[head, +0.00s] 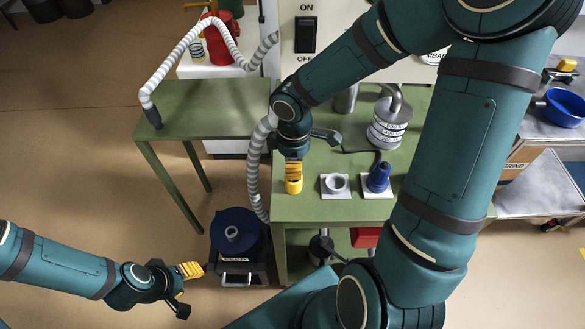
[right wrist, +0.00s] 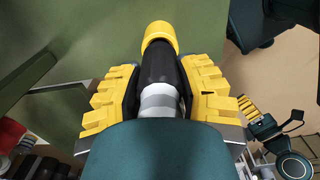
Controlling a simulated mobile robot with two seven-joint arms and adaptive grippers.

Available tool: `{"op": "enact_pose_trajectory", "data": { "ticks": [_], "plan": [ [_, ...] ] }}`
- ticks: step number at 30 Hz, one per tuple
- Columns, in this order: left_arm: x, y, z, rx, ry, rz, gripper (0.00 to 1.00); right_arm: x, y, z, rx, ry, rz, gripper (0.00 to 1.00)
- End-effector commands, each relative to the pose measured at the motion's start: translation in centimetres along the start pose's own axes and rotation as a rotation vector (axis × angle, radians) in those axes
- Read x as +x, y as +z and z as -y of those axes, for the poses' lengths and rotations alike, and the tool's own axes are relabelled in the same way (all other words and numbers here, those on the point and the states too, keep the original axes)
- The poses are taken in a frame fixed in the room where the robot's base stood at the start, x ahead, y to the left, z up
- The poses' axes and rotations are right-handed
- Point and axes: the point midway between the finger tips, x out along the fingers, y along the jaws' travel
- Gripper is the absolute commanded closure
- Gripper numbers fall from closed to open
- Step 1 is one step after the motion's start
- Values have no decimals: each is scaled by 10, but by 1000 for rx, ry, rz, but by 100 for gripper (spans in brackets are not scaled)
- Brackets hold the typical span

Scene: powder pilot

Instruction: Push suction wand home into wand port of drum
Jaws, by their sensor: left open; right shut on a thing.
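The suction wand shows in the right wrist view as a black tube (right wrist: 160,72) with a yellow end and a grey rear part. My right gripper (right wrist: 161,88) is shut on it, with ridged yellow fingers on both sides. In the head view my right gripper (head: 293,168) hangs over the left front part of the green bench, with the wand's yellow end (head: 294,187) pointing down. The drum (head: 235,255) stands on the floor, left of the bench, under a dark blue lid. Its wand port (head: 232,233) is a grey ring on top, apart from the wand. My left gripper (head: 190,270) is open and empty, left of the drum.
A ribbed grey hose (head: 255,175) hangs between my right gripper and the drum. The green bench (head: 310,209) holds a white-based cup (head: 336,185), a blue nozzle (head: 378,178) and a metal canister (head: 388,125). A lower green table (head: 195,110) stands behind.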

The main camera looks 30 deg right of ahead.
Motion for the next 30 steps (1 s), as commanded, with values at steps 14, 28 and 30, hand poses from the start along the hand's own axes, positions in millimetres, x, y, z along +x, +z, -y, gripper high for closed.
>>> {"op": "enact_pose_trajectory", "data": {
  "ticks": [14, 28, 30],
  "plan": [
    [-20, 0, -8, -2, 0, 4, 53, -24, 0, 0, 1, 1, 0, 100],
    [-38, -6, -14, -6, -1, -6, 53, -45, 0, 0, 0, 1, 0, 100],
    [-40, -7, -15, -7, -1, -9, 53, -48, 0, 0, 0, 1, 0, 100]
  ]
}}
